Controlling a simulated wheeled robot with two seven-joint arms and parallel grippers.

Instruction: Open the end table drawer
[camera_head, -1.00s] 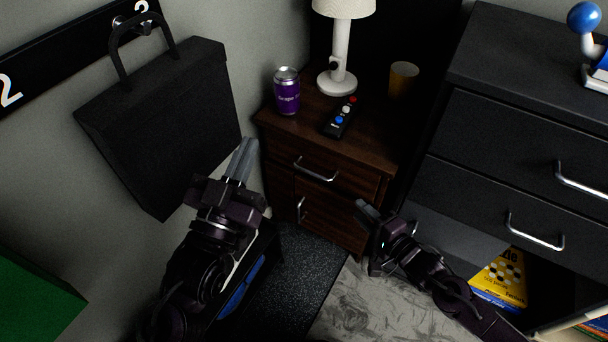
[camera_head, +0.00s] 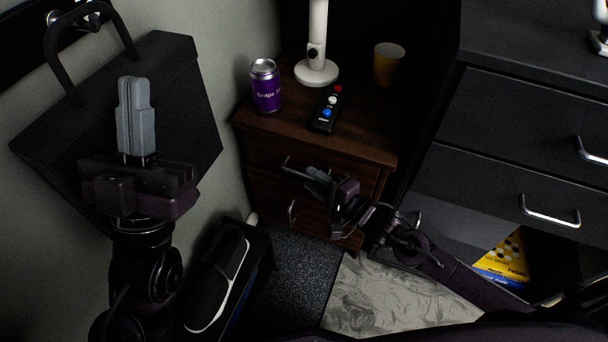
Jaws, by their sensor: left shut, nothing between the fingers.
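The dark wooden end table (camera_head: 365,143) stands in the middle, against the wall. Its upper drawer (camera_head: 265,152) looks closed. The silver drawer handle (camera_head: 287,164) shows at its left end; my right gripper covers the rest. My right gripper (camera_head: 316,173) is in front of the upper drawer, with its fingertips over the handle in the picture. I cannot tell whether they touch it or how far apart they are. My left gripper (camera_head: 135,110) is raised at the left, shut and empty, in front of the black bag and away from the end table.
On the end table are a purple can (camera_head: 265,87), a white lamp (camera_head: 317,50), a remote (camera_head: 327,108) and a yellow-brown cup (camera_head: 388,63). A lower handle (camera_head: 291,213) is below. A black bag (camera_head: 185,75) hangs left. A dark dresser (camera_head: 520,110) stands close on the right.

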